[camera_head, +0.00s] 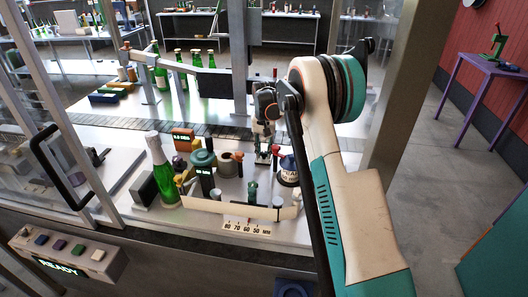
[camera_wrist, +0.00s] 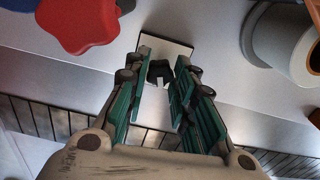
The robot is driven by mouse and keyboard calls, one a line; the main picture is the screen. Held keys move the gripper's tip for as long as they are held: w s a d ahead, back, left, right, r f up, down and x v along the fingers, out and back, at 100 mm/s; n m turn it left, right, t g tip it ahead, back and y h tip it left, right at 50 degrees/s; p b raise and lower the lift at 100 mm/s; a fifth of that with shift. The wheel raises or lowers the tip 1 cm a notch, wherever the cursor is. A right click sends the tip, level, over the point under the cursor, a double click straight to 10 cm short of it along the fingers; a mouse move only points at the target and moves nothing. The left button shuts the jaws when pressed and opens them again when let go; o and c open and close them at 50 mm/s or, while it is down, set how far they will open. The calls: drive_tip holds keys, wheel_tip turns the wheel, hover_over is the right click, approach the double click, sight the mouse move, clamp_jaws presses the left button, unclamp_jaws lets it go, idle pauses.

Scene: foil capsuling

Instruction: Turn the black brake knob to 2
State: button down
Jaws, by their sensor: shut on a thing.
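In the wrist view the black brake knob (camera_wrist: 160,72) sits on a pale rectangular plate (camera_wrist: 178,48), between the fingertips of my gripper (camera_wrist: 161,70). A light mark on the knob points toward the bottom of the picture. No numbers on the plate are readable, so I cannot tell its setting. My gripper is shut on the knob, with a teal-padded finger on each side. In the head view my gripper (camera_head: 262,152) reaches down to the machine deck behind the small fittings. The knob cannot be made out there.
A red lobed knob (camera_wrist: 80,24) and a grey cylinder (camera_wrist: 284,42) flank the plate in the wrist view. In the head view a green bottle (camera_head: 164,180) stands left, near an orange display (camera_head: 183,139). A ruler scale (camera_head: 247,227) lies in front. A slatted conveyor (camera_head: 165,127) runs behind.

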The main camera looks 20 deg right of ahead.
sight(264, 152)
drive_tip(key=shift+m+b, duration=0.3)
drive_tip(key=shift+m, duration=1.7)
drive_tip(key=c, duration=1.3)
unclamp_jaws()
drive_tip(key=shift+c, duration=0.2)
wheel_tip(264, 152, up, 12)
